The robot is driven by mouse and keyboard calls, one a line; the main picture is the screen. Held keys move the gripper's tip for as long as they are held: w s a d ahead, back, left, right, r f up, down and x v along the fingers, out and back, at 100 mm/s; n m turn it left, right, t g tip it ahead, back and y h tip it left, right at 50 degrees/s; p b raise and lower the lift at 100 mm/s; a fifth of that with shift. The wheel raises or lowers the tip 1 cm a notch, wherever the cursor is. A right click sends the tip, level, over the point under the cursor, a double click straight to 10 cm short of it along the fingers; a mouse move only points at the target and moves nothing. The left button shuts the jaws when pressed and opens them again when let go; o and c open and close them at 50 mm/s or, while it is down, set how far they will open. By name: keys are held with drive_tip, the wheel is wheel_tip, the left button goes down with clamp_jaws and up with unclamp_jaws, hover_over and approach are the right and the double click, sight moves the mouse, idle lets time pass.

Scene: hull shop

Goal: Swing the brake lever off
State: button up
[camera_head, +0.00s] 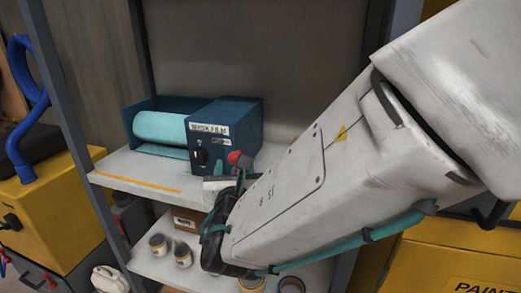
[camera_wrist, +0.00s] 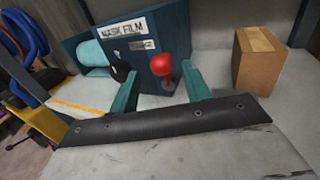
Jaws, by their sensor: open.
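The teal mask film dispenser (camera_head: 226,124) stands on a shelf, its label also showing in the wrist view (camera_wrist: 124,29). A lever with a red knob (camera_wrist: 163,67) is on its front, probably the brake lever; the knob also shows in the head view (camera_head: 235,157). My gripper (camera_wrist: 160,70) is open, its two teal fingers on either side of the red lever in the picture. I cannot tell whether they touch it. In the head view my arm hides most of the gripper. A black knob (camera_wrist: 120,70) sits left of the lever.
A pale film roll (camera_head: 160,128) lies left of the dispenser box. A cardboard box (camera_wrist: 258,60) stands to the right on the shelf (camera_head: 120,170). Cans (camera_head: 183,255) stand on the shelf below. A dark shelf post (camera_head: 75,130) rises at left.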

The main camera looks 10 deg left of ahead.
sight(235, 160)
drive_tip(key=x, duration=0.5)
clamp_jaws()
